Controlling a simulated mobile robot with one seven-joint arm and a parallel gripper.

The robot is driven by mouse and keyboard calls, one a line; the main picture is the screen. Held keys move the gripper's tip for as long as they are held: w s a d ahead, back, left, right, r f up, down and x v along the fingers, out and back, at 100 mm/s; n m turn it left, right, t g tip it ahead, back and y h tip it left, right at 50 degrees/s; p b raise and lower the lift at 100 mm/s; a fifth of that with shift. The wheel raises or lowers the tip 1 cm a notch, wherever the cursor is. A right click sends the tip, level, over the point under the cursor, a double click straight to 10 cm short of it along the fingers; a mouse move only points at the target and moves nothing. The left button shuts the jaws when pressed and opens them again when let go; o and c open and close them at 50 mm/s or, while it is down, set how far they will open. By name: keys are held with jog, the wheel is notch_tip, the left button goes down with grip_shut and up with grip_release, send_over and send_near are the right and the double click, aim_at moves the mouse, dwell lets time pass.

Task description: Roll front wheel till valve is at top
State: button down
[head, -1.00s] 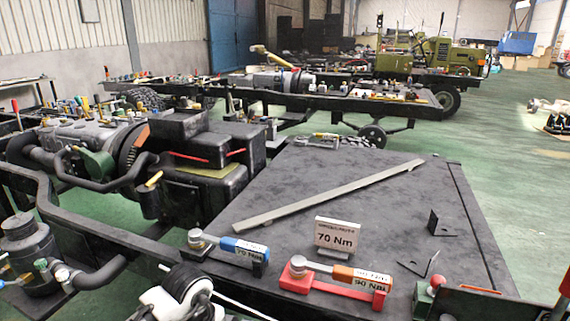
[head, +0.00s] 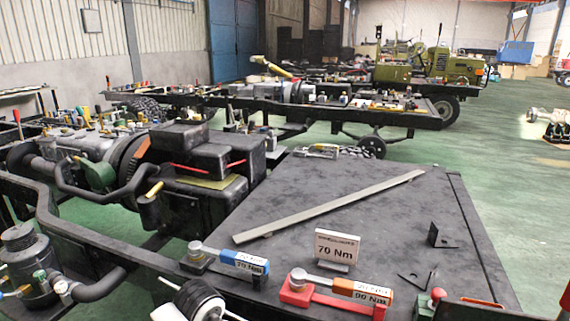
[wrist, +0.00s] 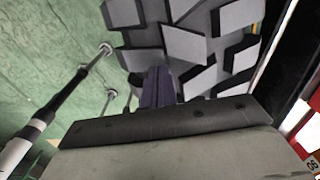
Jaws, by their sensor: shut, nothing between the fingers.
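In the wrist view a dark tyre (wrist: 185,45) with chunky grey tread blocks fills the upper middle. My gripper (wrist: 158,75) is shut and empty, its fingers pointing at the tread. The fingertips overlap the tyre in the picture; I cannot tell whether they touch it. The wheel's rim and valve are not visible in this view. In the head view I cannot pick out this wheel or my gripper with certainty.
In the wrist view a black-and-silver rod (wrist: 62,105) stands at left over green floor.

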jog(key=shift+d, duration=0.1)
jog(key=shift+s+d, duration=0.3)
jog(key=shift+d, duration=0.4)
jog(key=shift+s+d, duration=0.25)
jog(key=shift+d, duration=0.4)
jog(key=shift+d+f, duration=0.1)
jog(key=shift+d, duration=0.05)
jog(key=shift+s+d+f, duration=0.15)
jog(key=shift+s+d, duration=0.2)
jog(key=shift+d, duration=0.4)
jog(key=shift+s+d+f, duration=0.1)
jog(key=shift+s+d, duration=0.2)
jog(key=shift+d, duration=0.4)
jog(key=shift+s+d+f, duration=0.1)
jog(key=shift+s+d, duration=0.2)
jog(key=shift+d, duration=0.45)
jog(key=shift+s+d+f, duration=0.1)
jog(key=shift+s+d, duration=0.15)
jog(key=shift+d, duration=0.5)
